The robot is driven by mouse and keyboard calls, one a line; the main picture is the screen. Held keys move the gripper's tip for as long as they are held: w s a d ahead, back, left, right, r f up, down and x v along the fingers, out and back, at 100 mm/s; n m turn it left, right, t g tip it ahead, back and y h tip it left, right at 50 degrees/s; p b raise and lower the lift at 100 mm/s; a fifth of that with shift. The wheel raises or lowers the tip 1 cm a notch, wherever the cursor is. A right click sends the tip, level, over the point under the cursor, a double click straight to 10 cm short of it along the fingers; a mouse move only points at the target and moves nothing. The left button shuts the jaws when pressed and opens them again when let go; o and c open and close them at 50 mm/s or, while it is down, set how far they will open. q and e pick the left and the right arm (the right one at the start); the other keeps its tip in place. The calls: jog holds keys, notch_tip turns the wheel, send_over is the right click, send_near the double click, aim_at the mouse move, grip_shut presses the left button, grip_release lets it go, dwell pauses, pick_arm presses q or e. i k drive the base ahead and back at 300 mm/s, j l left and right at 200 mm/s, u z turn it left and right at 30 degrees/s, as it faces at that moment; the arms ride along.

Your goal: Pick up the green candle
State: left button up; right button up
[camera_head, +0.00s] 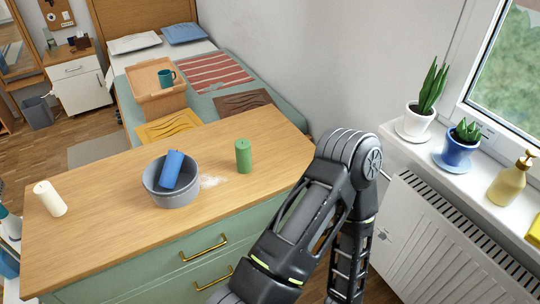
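The green candle (243,156) stands upright on the wooden top of the green drawer cabinet (270,137), right of a grey bowl (172,196). A blue candle-like cylinder (172,168) leans inside the bowl. A cream candle (49,198) stands near the left end of the top. My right arm is in view at the lower right, in front of the cabinet's right end and apart from the green candle. Its gripper is not visible. My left gripper is not in view.
The cabinet front has brass handles (204,248). A white radiator (440,245) and a windowsill with potted plants (460,142) and a soap bottle (509,180) are at right. A bed with a wooden tray (150,75) is behind. The cabinet top around the green candle is mostly clear.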

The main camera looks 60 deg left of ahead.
aim_at(242, 146)
jog(key=k+j, duration=0.2)
jog(key=j, duration=0.15)
jog(key=k+j, duration=0.2)
jog(key=j, duration=0.15)
jog(key=k+j, duration=0.2)
jog(key=j, duration=0.15)
